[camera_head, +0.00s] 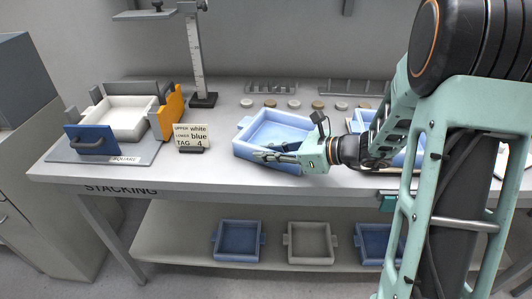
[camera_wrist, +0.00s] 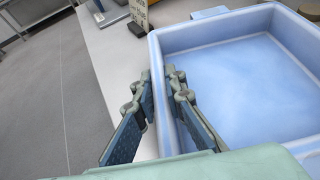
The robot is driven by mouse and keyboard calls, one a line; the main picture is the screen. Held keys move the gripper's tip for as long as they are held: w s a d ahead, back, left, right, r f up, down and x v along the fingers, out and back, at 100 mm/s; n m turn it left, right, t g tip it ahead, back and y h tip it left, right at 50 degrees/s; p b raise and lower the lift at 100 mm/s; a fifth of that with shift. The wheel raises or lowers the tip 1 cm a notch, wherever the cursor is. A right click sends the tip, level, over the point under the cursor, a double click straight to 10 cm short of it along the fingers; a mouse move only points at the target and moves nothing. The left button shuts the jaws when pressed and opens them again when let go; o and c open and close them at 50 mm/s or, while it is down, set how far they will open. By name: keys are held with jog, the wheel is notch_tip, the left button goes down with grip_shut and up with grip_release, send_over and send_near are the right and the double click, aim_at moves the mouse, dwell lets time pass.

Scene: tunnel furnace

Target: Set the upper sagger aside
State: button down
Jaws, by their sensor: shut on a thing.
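A light-blue sagger (camera_head: 275,128) sits on the table near the middle, an open square tray with a side tab. My gripper (camera_head: 262,153) is shut on its front wall. In the wrist view the fingers (camera_wrist: 160,75) straddle the wall of the blue sagger (camera_wrist: 250,80), whose inside looks empty. A white sagger (camera_head: 122,130) sits in the square fixture (camera_head: 130,156) at the left, between a blue handled plate (camera_head: 91,144) and an orange plate (camera_head: 170,107). Whether another sagger lies under the white one is hidden. A card (camera_head: 191,136) reads upper white, lower blue, tag 4.
A height gauge (camera_head: 197,70) stands behind the card. Small round discs (camera_head: 294,104) and racks (camera_head: 271,87) line the back. Another blue sagger (camera_head: 364,116) is partly hidden behind my arm. Several saggers stand on the lower shelf (camera_head: 180,240). Bare table shows between card and held sagger.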

jog(key=c, duration=2)
grip_release()
jog(key=shift+s+d+r, duration=0.1)
jog(key=shift+d+r, duration=0.15)
jog(key=p+v, duration=0.1)
jog(key=v, duration=1)
jog(key=shift+s+d+p, duration=0.2)
jog(key=shift+s+p, duration=0.05)
jog(key=shift+p, duration=0.15)
